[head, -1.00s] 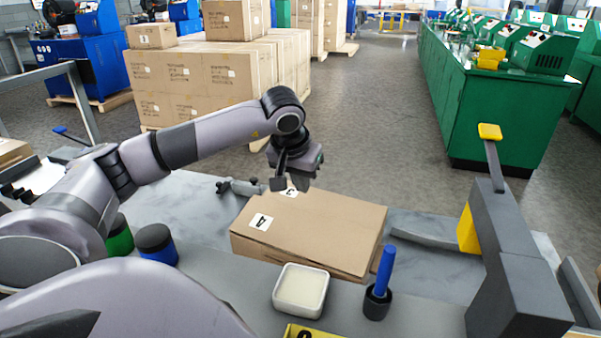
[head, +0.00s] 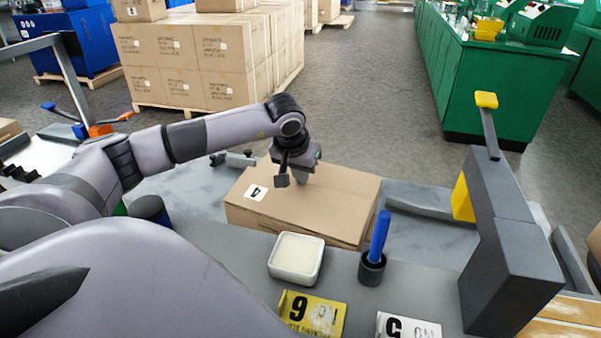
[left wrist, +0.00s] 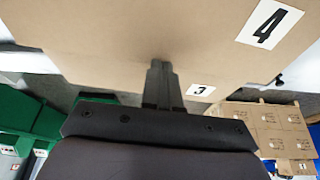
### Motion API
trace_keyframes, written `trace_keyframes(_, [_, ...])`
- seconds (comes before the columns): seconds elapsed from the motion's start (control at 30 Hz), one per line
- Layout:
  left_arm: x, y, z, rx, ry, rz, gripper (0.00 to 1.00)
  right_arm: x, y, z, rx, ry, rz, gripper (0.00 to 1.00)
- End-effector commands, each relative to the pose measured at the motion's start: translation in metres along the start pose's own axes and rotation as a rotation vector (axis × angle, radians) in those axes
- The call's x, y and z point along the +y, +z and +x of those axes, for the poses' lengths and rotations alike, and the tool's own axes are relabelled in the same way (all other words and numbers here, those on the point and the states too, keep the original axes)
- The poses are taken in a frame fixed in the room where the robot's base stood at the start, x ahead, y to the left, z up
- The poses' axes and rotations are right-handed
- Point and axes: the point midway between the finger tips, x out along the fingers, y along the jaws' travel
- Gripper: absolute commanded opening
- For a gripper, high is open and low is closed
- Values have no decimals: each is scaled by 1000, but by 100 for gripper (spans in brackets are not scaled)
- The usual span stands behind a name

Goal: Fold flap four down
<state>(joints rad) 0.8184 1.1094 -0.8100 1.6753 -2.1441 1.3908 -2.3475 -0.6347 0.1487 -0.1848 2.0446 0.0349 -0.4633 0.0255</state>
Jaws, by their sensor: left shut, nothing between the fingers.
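The cardboard box (head: 300,226) sits on the grey bench in the head view. Flap four (head: 335,192), bearing a white label with a 4, lies about flat across its top. It fills much of the left wrist view (left wrist: 150,35), where a label 3 also shows beyond it. My left gripper (head: 301,181) is shut and empty, pointing down at the flap's far part. The fingertips look at or very near the cardboard; I cannot tell whether they press on it. My right gripper is not in view.
A white square dish (head: 296,258), a blue-handled tool in a dark holder (head: 372,268) and a yellow number card (head: 311,315) are in front of the box. A grey lever device (head: 505,240) stands at right. A dark-lidded pot (head: 149,208) is at left.

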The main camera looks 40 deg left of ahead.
Motion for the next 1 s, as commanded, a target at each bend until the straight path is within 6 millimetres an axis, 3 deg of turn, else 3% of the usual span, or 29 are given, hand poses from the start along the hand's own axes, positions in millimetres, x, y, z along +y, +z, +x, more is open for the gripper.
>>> trace_keyframes(0.07, [0, 0, 10, 1, 1, 0, 0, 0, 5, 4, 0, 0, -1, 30])
trace_keyframes(0.37, [0, -1, 8, 1, 1, 1, 0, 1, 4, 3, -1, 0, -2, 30])
trace_keyframes(1.0, [0, -8, -12, 1, 0, 0, 0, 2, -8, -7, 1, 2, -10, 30])
